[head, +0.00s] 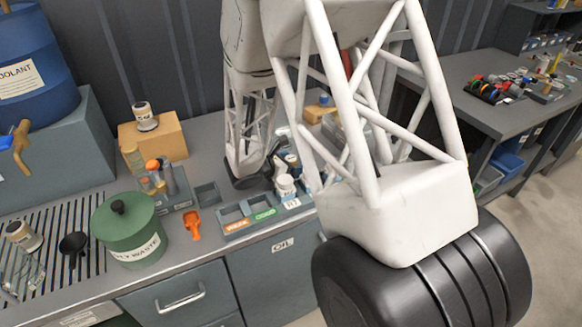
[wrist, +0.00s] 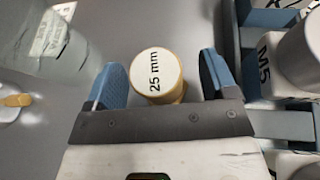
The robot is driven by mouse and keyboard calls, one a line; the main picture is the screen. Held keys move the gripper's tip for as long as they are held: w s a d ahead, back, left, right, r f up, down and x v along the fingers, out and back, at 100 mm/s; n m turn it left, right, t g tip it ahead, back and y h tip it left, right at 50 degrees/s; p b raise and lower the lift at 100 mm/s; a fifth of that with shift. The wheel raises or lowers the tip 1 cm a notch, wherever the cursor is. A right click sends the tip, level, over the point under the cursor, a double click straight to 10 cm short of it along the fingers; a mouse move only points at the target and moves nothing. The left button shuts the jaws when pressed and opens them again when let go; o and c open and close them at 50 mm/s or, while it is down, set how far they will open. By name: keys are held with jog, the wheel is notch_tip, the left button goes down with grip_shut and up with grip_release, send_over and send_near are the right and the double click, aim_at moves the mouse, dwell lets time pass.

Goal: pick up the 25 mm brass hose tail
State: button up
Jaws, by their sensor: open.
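The 25 mm hose tail shows in the wrist view as a round, brass-coloured piece with a white top face marked "25 mm" (wrist: 157,72). It sits between the two blue fingers of my open gripper (wrist: 161,70), one finger on each side. A gap shows beside the right finger; the left finger is also apart from it. The lower part of the piece is hidden by the gripper's dark bar. In the head view I cannot make out the hose tail; my arm covers much of that part of the bench.
A clear jar (wrist: 50,38) is at left.

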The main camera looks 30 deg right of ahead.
aim_at(291, 158)
jog(key=shift+c, duration=0.2)
dwell(0.3)
jog(key=c, duration=1)
jog(key=shift+r, duration=5)
